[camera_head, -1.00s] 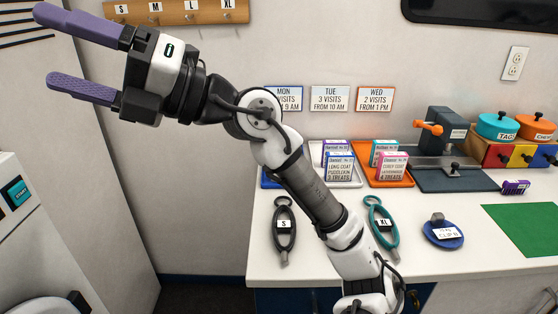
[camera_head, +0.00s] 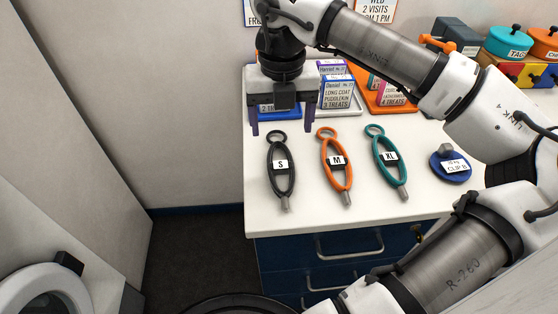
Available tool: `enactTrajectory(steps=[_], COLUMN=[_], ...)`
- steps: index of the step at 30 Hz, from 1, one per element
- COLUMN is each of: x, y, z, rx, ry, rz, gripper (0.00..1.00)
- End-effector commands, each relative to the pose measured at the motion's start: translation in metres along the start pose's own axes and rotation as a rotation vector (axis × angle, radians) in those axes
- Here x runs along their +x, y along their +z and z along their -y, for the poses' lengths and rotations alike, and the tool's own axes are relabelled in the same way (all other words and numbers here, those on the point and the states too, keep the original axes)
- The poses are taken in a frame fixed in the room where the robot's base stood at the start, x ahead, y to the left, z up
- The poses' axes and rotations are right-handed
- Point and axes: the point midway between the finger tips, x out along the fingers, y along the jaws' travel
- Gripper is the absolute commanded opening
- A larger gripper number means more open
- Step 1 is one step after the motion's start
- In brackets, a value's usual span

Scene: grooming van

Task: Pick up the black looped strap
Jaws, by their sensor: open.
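The black looped strap (camera_head: 271,180) lies flat on the white counter, with a small ring at its far end, a label reading S and a metal tip toward the front edge. It is the leftmost of three similar straps. My gripper (camera_head: 281,130) points down above the counter's back left part, near the strap's ring end. Its two purple fingers are spread apart with nothing between them. I cannot tell its exact height above the counter.
An orange strap (camera_head: 325,163) labelled M and a teal strap (camera_head: 376,154) labelled XL lie to the right. A blue round clip (camera_head: 452,173) is further right. Labelled cards (camera_head: 338,92) in trays stand behind my gripper. The counter front (camera_head: 300,216) is clear.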

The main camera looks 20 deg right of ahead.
Motion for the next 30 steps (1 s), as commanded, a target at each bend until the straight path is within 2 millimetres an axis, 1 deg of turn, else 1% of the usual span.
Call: enactTrajectory(steps=[1, 3, 6, 9, 14, 21, 24, 30], x=[0.01, 0.024, 0.039, 0.049, 0.058, 0.093, 0.102, 0.104], y=[-0.001, -0.001, 0.0, 0.0, 0.0, 0.0, 0.001, 0.001], z=[0.0, -0.001, -0.001, -0.001, -0.002, -0.002, -0.003, -0.002], rx=[-0.001, -0.003, -0.002, -0.002, -0.003, -0.004, -0.003, -0.003], ry=[0.003, 0.004, 0.004, 0.004, 0.006, 0.006, 0.006, 0.005], rz=[-0.004, -0.003, -0.002, -0.001, -0.001, -0.001, 0.001, 0.002], gripper=[0.76, 0.76, 0.76, 0.76, 0.76, 0.76, 0.76, 0.76])
